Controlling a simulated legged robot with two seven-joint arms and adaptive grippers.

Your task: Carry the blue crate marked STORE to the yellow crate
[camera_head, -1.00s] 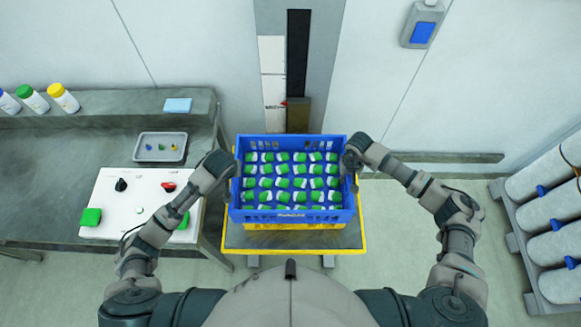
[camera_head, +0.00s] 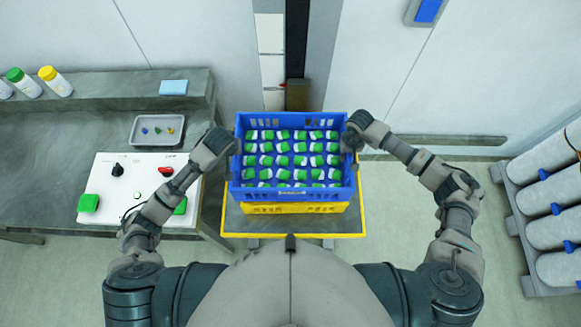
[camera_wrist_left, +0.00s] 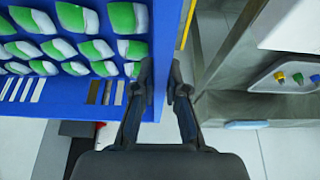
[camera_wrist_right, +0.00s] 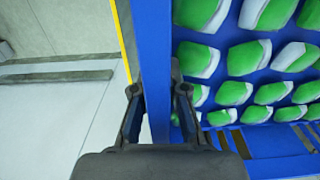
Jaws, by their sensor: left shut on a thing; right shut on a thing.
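The blue crate (camera_head: 295,192), filled with several green-and-white packs (camera_head: 292,160), is in the middle of the head view. A small pale label on its near wall is too small to read. The yellow crate (camera_head: 295,208) shows directly below the blue crate's near wall, mostly hidden by it; I cannot tell whether they touch. My left gripper (camera_head: 234,148) is shut on the blue crate's left wall; this grip also shows in the left wrist view (camera_wrist_left: 162,82). My right gripper (camera_head: 349,143) is shut on the right wall, also in the right wrist view (camera_wrist_right: 158,95).
A yellow-edged platform (camera_head: 230,220) lies under the crates. A grey bench (camera_head: 60,150) with a white control panel (camera_head: 138,190), a small tray (camera_head: 157,130) and bottles is close on the left. A rack of white cylinders (camera_head: 550,230) stands at right. Floor between is clear.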

